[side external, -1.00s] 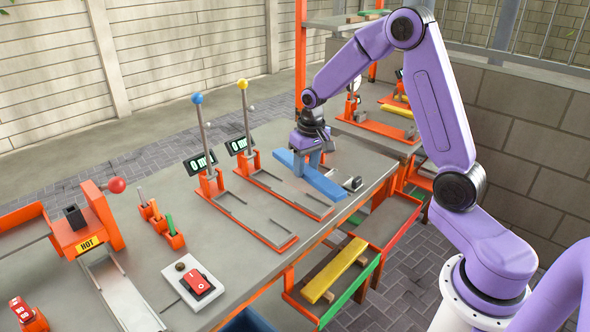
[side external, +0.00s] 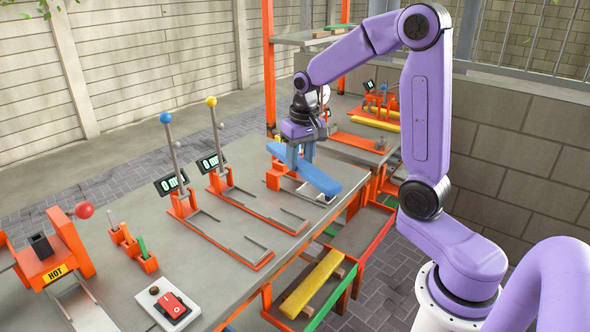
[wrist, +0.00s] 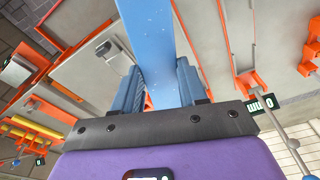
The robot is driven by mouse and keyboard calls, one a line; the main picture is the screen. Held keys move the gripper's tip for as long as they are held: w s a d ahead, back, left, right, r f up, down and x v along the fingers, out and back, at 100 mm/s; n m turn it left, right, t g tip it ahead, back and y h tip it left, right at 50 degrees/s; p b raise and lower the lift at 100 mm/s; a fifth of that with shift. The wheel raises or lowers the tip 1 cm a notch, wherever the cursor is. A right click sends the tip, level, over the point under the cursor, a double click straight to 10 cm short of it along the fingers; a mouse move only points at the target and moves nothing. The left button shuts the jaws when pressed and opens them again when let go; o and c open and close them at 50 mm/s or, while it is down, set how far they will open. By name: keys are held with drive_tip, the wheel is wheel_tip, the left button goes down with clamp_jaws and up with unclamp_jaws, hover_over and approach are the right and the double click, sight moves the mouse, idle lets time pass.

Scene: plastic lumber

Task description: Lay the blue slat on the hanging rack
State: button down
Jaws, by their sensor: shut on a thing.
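The blue slat (side external: 318,178) is held above the right part of the grey worktable, tilted slightly in the side view. My gripper (side external: 300,158) is shut on it near its middle. In the wrist view the slat (wrist: 150,40) runs up between my gripper's two blue fingers (wrist: 158,88). A rack with orange, red and green rails (side external: 357,252) hangs low at the table's right edge. A yellow slat (side external: 312,284) lies across its near part. The rack's far part looks empty.
An orange holder (side external: 273,178) stands on the table below the slat. Two lever stations with a blue knob (side external: 166,117) and a yellow knob (side external: 211,101) stand to the left. A red switch (side external: 173,306) sits near the front. A second bench (side external: 350,150) stands behind.

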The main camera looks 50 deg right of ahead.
drive_tip(key=s+d+m, duration=0.1)
drive_tip(key=d+m, duration=0.6)
drive_tip(key=d, duration=0.5)
drive_tip(key=m+g+h, duration=0.1)
drive_tip(key=m, duration=0.6)
hover_over(363, 230)
wheel_tip(363, 230, down, 22)
drive_tip(key=shift+f, duration=0.2)
drive_tip(key=shift+a, duration=0.1)
drive_tip(key=shift+f, duration=4.25)
drive_tip(key=shift+f, duration=0.7)
drive_tip(key=c, duration=0.5)
unclamp_jaws()
drive_tip(key=shift+r, duration=0.1)
